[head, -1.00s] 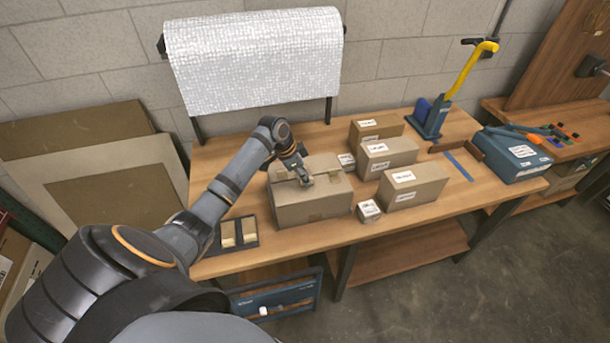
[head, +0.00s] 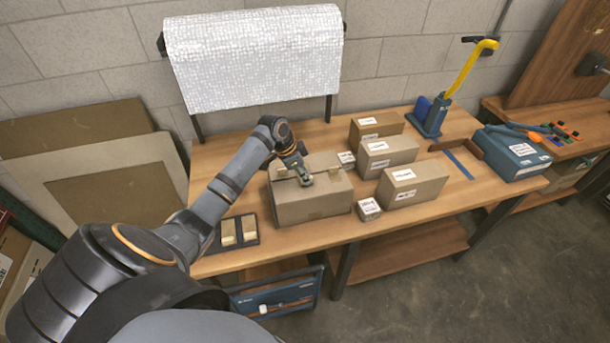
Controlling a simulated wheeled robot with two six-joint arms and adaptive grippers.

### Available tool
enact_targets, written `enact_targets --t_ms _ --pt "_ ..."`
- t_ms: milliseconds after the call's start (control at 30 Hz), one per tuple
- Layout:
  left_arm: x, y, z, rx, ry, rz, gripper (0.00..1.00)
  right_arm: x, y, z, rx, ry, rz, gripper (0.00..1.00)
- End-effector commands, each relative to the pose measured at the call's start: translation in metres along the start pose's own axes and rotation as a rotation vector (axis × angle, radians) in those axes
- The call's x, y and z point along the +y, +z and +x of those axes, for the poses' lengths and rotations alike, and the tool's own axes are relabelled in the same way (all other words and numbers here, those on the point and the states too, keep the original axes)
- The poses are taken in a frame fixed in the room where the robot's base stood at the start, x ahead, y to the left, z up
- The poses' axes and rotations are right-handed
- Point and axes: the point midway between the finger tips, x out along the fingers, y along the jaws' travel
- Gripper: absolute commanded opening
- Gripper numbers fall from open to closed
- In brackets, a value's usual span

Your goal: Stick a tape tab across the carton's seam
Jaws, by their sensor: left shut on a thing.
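The brown carton (head: 312,207) stands closed on the wooden table, left of the smaller boxes. My left gripper (head: 306,181) is at the carton's top, near its middle. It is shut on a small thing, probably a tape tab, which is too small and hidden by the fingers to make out. Tan patches like tape show on the carton's top, left and right of the gripper. A dark tray (head: 239,243) left of the carton holds two tan tab pads (head: 228,232). My right gripper is not in view.
Several labelled boxes (head: 388,155) stand close right of the carton, with a small box (head: 368,209) at its front right corner. A bubble-wrap roll (head: 255,60) hangs behind. A blue and yellow tool (head: 432,115) and a blue case (head: 512,152) stand farther right.

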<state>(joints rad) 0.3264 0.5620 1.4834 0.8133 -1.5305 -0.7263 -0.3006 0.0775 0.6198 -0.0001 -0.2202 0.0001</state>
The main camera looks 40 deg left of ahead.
Motion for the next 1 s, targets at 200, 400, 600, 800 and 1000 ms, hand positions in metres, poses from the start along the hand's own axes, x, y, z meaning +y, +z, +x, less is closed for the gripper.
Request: enact_targets --t_ms 200,400,600,800,1000 --pt "0.0001 0.0012 0.0029 0.000 0.000 0.000 0.01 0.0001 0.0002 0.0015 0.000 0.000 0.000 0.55" --pt "0.0001 0.0021 0.0051 0.000 0.000 0.000 0.01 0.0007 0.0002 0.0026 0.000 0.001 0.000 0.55" --pt "0.0003 0.0030 0.0069 -0.001 0.001 -0.001 0.01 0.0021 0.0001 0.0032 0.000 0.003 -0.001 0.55" --pt "0.0007 0.0036 0.0075 -0.002 0.003 -0.001 0.01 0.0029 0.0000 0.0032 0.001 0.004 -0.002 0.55" --pt "0.0010 0.0041 0.0080 -0.003 0.004 -0.002 0.18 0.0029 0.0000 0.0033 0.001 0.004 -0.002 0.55"
